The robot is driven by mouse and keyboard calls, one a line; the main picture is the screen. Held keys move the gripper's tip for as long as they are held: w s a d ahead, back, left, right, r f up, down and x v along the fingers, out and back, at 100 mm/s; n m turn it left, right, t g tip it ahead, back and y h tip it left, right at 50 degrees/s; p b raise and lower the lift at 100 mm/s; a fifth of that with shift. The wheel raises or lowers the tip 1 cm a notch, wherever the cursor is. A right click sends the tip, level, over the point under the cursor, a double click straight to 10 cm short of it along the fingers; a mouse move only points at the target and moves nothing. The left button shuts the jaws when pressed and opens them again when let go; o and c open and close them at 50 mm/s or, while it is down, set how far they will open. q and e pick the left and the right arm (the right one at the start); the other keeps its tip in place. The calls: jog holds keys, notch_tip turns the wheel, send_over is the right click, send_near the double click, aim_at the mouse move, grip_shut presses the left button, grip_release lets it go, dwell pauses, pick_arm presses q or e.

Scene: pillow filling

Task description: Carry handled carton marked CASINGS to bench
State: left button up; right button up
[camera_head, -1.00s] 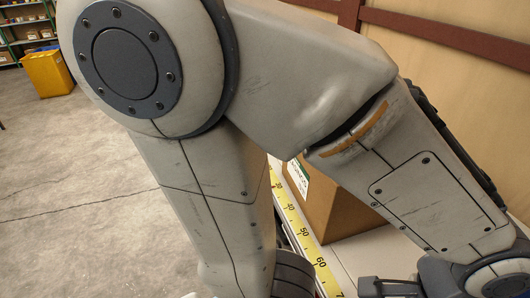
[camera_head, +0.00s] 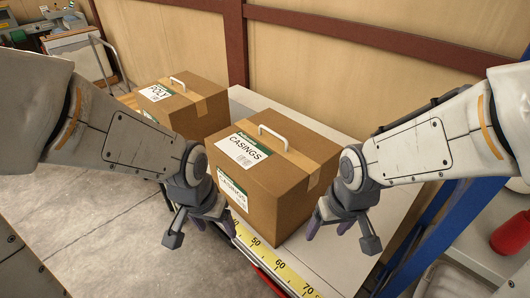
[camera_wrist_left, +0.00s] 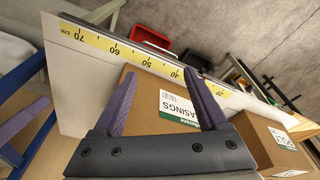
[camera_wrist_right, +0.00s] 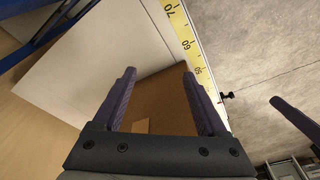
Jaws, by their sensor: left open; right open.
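The carton marked CASINGS (camera_head: 280,182) stands upright on a white shelf (camera_head: 350,255) with a yellow measuring tape along its front edge. It is brown cardboard with a white handle (camera_head: 273,134) on top and white-and-green labels. My left gripper (camera_head: 198,232) is open and empty, just left of the carton's labelled face. My right gripper (camera_head: 343,232) is open and empty, just right of the carton. In the left wrist view the carton (camera_wrist_left: 150,110) lies beyond the open fingers (camera_wrist_left: 168,105). In the right wrist view part of the carton (camera_wrist_right: 160,100) shows between the open fingers (camera_wrist_right: 160,100).
A second handled carton marked POLY (camera_head: 185,108) stands close behind and left of the CASINGS carton. A wooden wall (camera_head: 340,80) with brown rails is behind. A blue post (camera_head: 440,225) and a red object (camera_head: 512,234) are at the right. Concrete floor (camera_head: 110,235) lies at the left.

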pick_arm(q)
jog(key=w+a+f+n+t+p, duration=0.1)
jog(key=w+a+f+n+t, duration=0.3)
jog(key=n, duration=0.6)
jog(key=w+a+f+n+t+p, duration=0.1)
jog(key=w+a+f+n+t, duration=0.4)
jog(key=w+a+n+t, duration=0.3)
jog(key=w+n+t, duration=0.1)
jog(key=w+n, duration=0.1)
jog(key=w, duration=0.1)
jog(key=shift+y, duration=0.3)
pick_arm(e)
jog(key=w+d+f+m+t, duration=0.4)
jog(key=w+d+m+t, duration=0.2)
jog(key=m, duration=0.4)
jog(key=w+d+f+m+t, duration=0.5)
jog(key=w+d+m+t, duration=0.1)
jog(key=w+m, duration=0.3)
jog(key=shift+d+m+t+h, duration=0.15)
jog(key=shift+m+t+h, duration=0.15)
jog(key=shift+m+t, duration=0.3)
pick_arm(q)
jog(key=shift+a, duration=0.1)
jog(key=d+x, duration=0.1)
jog(key=x, duration=1.3)
jog(key=shift+d, duration=0.3)
pick_arm(e)
jog(key=a+x, duration=0.1)
jog(key=x, duration=1.3)
jog(key=shift+a, duration=0.25)
